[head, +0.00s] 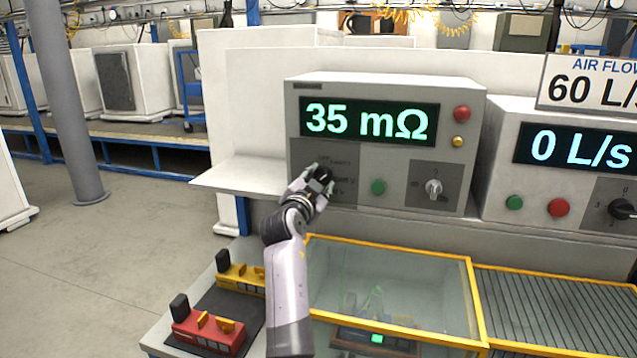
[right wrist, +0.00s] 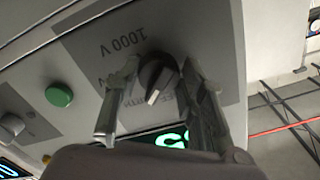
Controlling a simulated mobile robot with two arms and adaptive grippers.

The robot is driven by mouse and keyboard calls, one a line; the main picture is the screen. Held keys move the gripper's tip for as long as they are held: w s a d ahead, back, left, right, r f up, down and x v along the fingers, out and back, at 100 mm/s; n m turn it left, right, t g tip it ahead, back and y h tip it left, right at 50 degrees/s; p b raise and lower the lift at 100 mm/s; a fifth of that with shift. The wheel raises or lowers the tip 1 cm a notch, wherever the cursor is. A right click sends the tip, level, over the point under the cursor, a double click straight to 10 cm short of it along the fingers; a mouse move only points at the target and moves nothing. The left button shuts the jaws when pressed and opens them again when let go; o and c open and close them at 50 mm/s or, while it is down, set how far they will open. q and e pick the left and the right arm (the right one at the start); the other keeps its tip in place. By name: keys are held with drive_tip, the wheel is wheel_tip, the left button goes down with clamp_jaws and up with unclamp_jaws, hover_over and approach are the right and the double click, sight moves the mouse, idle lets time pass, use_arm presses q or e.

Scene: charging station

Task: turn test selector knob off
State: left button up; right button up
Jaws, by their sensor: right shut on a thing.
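The black test selector knob (right wrist: 157,80) is on the grey front panel of the tester (head: 386,82), left of a green button. In the right wrist view, which is upside down, its white pointer mark points toward the display side, and "1000 V" is printed on the opposite side. The label at the pointer is partly hidden. My right gripper (right wrist: 158,92) has one finger on each side of the knob and is shut on it. In the head view my right gripper (head: 315,180) covers much of the knob and its labels. My left gripper is not in view.
The tester display (head: 370,121) reads 35 mΩ. A green button (head: 378,187) and a silver knob (head: 434,188) sit to the right. Below is a yellow-framed glass box (head: 400,250). Red (head: 208,329) and yellow (head: 240,272) devices lie at lower left.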

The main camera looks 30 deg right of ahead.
drive_tip(key=shift+n, duration=1)
drive_tip(key=shift+d+n, duration=0.1)
drive_tip(key=shift+n, duration=0.8)
drive_tip(key=n, duration=0.2)
drive_tip(key=shift+s+n, duration=0.1)
drive_tip(key=shift+n, duration=0.2)
drive_tip(key=shift+n+p, duration=0.35)
drive_tip(key=shift+n, duration=1.15)
drive_tip(key=o, duration=1.1)
drive_tip(key=shift+o, duration=0.2)
